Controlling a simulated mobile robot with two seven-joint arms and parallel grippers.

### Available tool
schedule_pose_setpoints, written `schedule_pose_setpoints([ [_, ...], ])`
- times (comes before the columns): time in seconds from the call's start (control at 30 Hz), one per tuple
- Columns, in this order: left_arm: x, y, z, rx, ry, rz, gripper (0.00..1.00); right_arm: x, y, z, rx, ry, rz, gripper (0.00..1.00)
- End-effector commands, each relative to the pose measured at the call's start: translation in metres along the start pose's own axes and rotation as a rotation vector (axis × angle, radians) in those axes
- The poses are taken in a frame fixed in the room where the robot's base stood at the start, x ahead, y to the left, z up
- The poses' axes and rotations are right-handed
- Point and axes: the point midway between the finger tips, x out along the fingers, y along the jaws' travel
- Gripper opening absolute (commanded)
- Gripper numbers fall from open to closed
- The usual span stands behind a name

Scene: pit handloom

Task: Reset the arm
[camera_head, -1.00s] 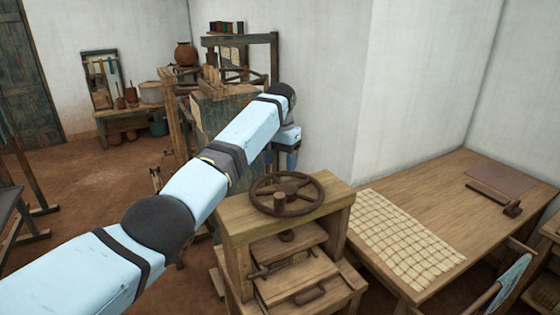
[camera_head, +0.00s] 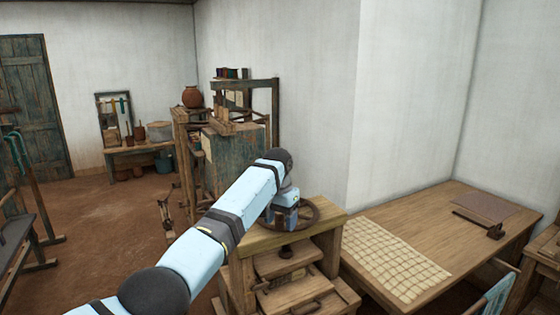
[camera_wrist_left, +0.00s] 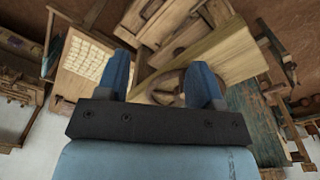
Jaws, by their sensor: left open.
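My left arm reaches in from the lower left of the head view. Its gripper (camera_head: 285,212) points down in front of the dark handwheel on the wooden press and hides part of it. In the left wrist view the two blue fingers (camera_wrist_left: 160,80) are spread apart with nothing held between them. The handwheel (camera_wrist_left: 163,92) shows behind and between them. I cannot tell how far the fingertips are from the wheel. My right gripper is in neither view.
The wooden press (camera_head: 240,240) with drawers stands below my left gripper. To its right is a wooden table (camera_head: 440,215) with a checked cloth (camera_head: 390,260). A loom-like frame (camera_head: 262,90) stands behind. Brown floor (camera_head: 110,225) is open at the left.

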Motion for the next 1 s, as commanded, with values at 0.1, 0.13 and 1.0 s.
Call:
schedule_pose_setpoints([
  [0.1, 0.045, -0.003, 0.009, -0.010, 0.048, 0.019, 0.61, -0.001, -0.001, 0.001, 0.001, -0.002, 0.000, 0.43],
  [0.13, 0.056, -0.003, 0.011, -0.013, 0.063, 0.025, 0.61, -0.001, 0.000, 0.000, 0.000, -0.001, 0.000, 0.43],
  [1.0, 0.353, 0.021, 0.307, -0.234, 0.642, 0.000, 0.61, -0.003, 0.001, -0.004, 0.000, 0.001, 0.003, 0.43],
])
